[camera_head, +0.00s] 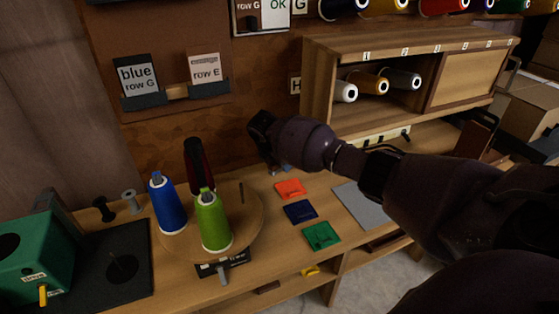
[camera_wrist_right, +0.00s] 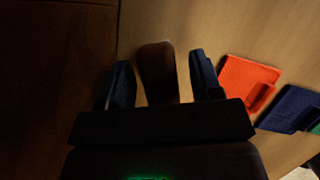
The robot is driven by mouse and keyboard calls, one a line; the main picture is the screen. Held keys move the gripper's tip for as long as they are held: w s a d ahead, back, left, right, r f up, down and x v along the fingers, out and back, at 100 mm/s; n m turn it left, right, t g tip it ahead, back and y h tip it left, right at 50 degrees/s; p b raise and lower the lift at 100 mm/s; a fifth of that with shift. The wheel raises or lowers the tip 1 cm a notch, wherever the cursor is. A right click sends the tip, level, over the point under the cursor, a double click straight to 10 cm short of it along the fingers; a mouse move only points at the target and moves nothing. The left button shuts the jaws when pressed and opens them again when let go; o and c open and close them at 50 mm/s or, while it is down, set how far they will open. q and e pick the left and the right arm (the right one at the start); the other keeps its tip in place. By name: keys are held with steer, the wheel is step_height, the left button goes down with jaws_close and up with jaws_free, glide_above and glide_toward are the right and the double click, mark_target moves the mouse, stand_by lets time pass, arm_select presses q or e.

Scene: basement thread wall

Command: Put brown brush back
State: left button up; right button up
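A brown piece that looks like the brown brush (camera_wrist_right: 158,72) lies on the wooden table between the fingers of my right gripper (camera_wrist_right: 160,62) in the right wrist view. The fingers are apart, with a visible gap on each side of it. In the head view my right gripper (camera_head: 279,167) reaches down to the back of the table, near the back wall, and the brush is hidden there by the gripper and arm. My left gripper is not in view.
An orange pad (camera_head: 290,188), a navy pad (camera_head: 300,211) and a green pad (camera_head: 321,235) lie right of the gripper. A round turntable (camera_head: 250,228) with blue, green and dark red thread cones stands left. A wooden cubby shelf (camera_head: 318,90) stands at the back.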

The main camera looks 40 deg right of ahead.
steer(key=shift+r, duration=0.1)
steer(key=shift+a+r, duration=0.1)
steer(key=shift+r, duration=0.25)
steer(key=p+v, duration=0.3)
steer(key=v, duration=0.7)
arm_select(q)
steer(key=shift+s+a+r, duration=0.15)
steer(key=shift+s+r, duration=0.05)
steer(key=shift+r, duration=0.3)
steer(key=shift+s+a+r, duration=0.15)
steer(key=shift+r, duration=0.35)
arm_select(e)
steer(key=shift+s+a+r, duration=0.1)
steer(key=shift+a+r, duration=0.25)
steer(key=shift+r, duration=0.25)
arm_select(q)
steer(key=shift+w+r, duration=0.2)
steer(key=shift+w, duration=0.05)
arm_select(e)
steer(key=shift+s, duration=0.1)
